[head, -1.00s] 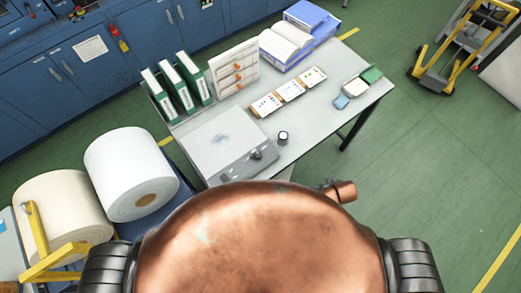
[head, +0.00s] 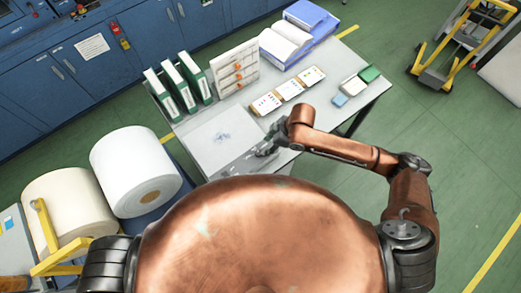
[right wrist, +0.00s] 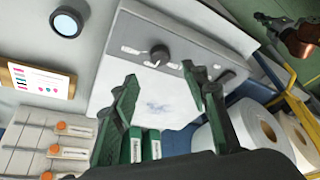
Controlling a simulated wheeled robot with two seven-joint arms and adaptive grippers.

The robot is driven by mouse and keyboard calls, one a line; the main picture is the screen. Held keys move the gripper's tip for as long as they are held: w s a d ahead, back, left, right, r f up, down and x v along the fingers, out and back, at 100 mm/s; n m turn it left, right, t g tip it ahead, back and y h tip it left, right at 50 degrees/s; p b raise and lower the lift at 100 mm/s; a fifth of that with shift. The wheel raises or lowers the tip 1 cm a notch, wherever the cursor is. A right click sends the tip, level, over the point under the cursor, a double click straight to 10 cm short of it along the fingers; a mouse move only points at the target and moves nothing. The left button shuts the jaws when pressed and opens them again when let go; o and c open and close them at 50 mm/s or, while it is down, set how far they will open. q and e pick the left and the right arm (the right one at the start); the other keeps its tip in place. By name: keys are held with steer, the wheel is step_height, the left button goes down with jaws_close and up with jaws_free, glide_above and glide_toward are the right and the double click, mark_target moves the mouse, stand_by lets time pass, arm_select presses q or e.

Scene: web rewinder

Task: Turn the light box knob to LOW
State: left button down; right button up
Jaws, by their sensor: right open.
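The light box (head: 213,137) lies on the grey table in the head view, a pale flat panel with a grey control strip along its near side. In the right wrist view the light box (right wrist: 150,98) shows its strip with a round dark knob (right wrist: 160,53) and small white labels, too small to read. My right gripper (head: 265,151) is over the strip in the head view and hides the knob there. In the right wrist view my right gripper (right wrist: 160,74) is open and empty, its green-grey fingers apart, with the knob ahead between the fingertips. No contact shows. A copper arm with a dark end, apparently my left gripper (right wrist: 270,20), shows at upper right.
A round dark-rimmed item (right wrist: 66,21) is beside the light box. White rolls (head: 135,170) stand at left.

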mark_target(259, 152)
steer(key=p+x, duration=0.1)
steer(key=x, duration=0.6)
steer(key=shift+f, duration=0.3)
jaws_close()
stand_by(0.4)
